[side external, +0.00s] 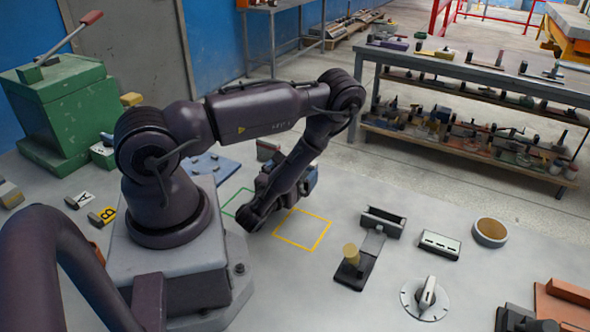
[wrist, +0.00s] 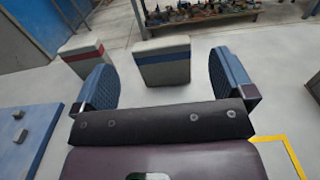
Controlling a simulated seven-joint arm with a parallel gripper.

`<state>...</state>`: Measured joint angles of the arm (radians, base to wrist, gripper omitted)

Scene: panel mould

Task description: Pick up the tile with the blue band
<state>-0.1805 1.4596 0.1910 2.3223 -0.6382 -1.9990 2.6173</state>
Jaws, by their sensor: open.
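The tile with the blue band (wrist: 162,62) stands upright in the wrist view, pale grey with a blue stripe across its upper part. It is ahead of my gripper (wrist: 163,72), in line with the gap between the two blue padded fingers. My gripper is open and nothing is held in it. A second tile, with a red band (wrist: 86,54), stands to the left, partly covered by the left finger. In the side external view my arm hides most of this area, and I cannot make out the blue band there.
A blue plate (wrist: 27,138) lies at the left, with small blocks on it. A yellow square outline (side external: 302,229) marks bare table. A dark fixture (side external: 355,268), a switch block (side external: 438,244), a round cup (side external: 490,232) and a dial (side external: 425,298) stand further right.

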